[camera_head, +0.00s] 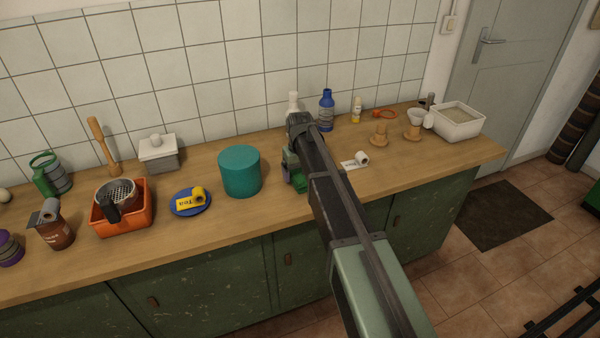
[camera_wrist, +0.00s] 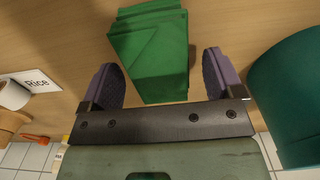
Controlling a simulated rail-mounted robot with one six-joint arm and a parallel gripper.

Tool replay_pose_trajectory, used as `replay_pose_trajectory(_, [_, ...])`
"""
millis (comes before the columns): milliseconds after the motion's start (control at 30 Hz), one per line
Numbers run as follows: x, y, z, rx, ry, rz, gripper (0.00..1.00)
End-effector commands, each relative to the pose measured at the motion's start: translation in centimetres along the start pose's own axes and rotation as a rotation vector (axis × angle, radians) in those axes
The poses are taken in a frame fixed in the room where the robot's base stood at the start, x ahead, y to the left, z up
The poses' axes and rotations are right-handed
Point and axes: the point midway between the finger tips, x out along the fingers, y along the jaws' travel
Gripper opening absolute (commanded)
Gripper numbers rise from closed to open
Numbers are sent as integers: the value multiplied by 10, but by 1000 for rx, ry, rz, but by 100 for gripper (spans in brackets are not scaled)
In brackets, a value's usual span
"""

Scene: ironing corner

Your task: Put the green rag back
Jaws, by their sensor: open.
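The green rag (camera_wrist: 150,50) is a folded, layered cloth on the wooden worktop in the wrist view. In the head view only a small part of the rag (camera_head: 301,185) shows, beside and below my gripper (camera_head: 295,176); my arm hides the rest. In the wrist view my gripper (camera_wrist: 163,75) is open. Its two purple-grey fingers stand apart, with the near end of the rag between them and a visible gap on each side. I cannot tell how high the fingertips are above the worktop.
A teal cylinder (camera_head: 240,172) stands close left of my gripper. A "Rice" card (camera_wrist: 38,80) with a white roll lies on the other side. Bottles (camera_head: 326,111) stand behind. An orange bin (camera_head: 133,217) and blue plate (camera_head: 181,211) are further left, a white tray (camera_head: 470,125) at the right end.

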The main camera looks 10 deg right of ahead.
Motion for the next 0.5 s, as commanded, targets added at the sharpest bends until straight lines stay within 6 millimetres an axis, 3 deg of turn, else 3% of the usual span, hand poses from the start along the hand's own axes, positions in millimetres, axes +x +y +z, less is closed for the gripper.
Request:
replay_pose_trajectory(300, [-86, 0, 0, 0, 0, 0, 87])
replay_pose_trajectory(500, [-118, 0, 0, 0, 0, 0, 87])
